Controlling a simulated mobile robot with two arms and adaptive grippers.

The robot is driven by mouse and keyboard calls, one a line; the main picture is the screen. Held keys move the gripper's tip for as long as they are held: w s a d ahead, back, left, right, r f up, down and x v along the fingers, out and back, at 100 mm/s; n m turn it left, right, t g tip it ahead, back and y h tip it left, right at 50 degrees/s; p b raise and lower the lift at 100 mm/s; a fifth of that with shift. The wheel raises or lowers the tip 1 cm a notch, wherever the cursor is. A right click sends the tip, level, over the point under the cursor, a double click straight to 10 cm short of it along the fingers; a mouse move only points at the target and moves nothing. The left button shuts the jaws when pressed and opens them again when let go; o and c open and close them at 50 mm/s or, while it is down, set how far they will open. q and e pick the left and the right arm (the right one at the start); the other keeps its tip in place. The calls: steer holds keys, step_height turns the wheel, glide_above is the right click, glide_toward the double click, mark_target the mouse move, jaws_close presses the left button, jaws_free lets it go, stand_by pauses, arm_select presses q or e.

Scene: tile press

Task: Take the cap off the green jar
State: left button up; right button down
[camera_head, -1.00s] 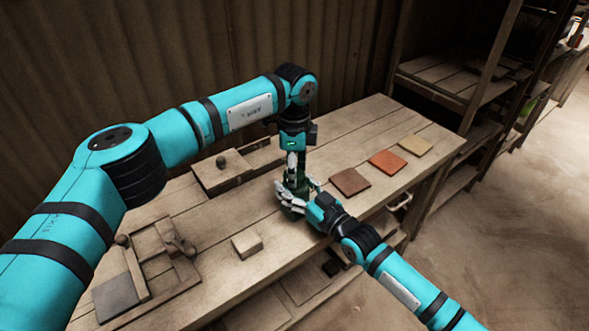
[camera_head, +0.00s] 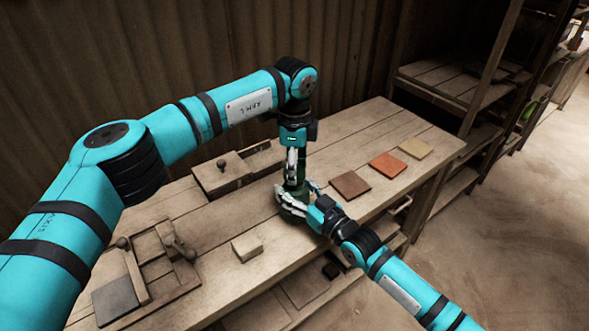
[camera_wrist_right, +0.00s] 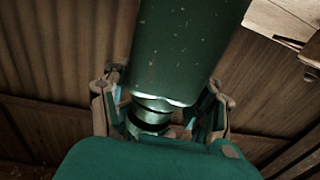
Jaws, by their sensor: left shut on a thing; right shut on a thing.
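The green jar (camera_head: 292,216) stands on the bench, partly hidden by both grippers. My left gripper (camera_head: 294,180) points down over its top and is shut on its upper part. The cap is mostly hidden by the left fingers, so I cannot tell whether it sits apart from the jar. My right gripper (camera_head: 300,206) comes in from the lower right and is shut around the jar's lower part. The right wrist view shows a large green cylinder (camera_wrist_right: 185,45) close up, with a dark ringed part below it and finger links on both sides.
Brown (camera_head: 350,184), orange (camera_head: 387,164) and tan (camera_head: 415,148) tiles lie to the right on the bench. A pale block (camera_head: 247,248) lies at the front. A wooden press with knobs (camera_head: 150,268) stands at the left. A wooden box (camera_head: 222,176) sits behind.

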arm_select(q)
steer(key=shift+r, duration=0.2)
steer(key=shift+r, duration=2)
arm_select(e)
steer(key=shift+c, duration=1.4)
jaws_free()
steer(key=shift+s+d, duration=0.1)
